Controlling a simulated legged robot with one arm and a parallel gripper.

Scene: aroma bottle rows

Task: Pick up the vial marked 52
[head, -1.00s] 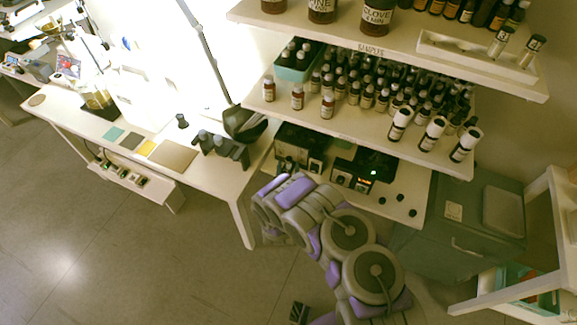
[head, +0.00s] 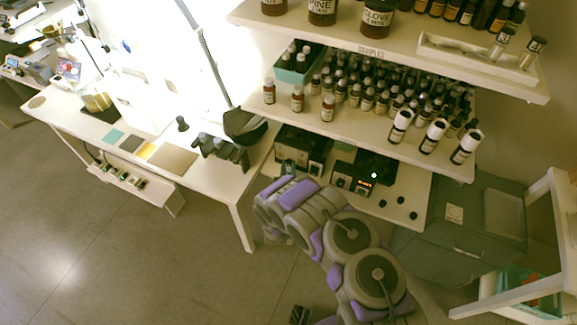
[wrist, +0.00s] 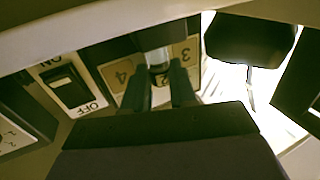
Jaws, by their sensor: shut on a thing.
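My gripper (wrist: 158,76) is shut on a small clear vial (wrist: 157,57) in the wrist view. A finger presses on each side of it. In the head view my arm reaches under the lower shelf, and the gripper's end is small and dark by the left black device. Two labelled vials lie tilted in the white tray (head: 450,48) on the upper shelf; their marks are too small to read surely.
Panels numbered 3 and 4 and an ON/OFF switch (wrist: 70,88) are close behind the gripper. The lower shelf (head: 345,128), crowded with bottles, overhangs the black devices (head: 355,180). A grey cabinet (head: 470,225) stands right. The floor at left is clear.

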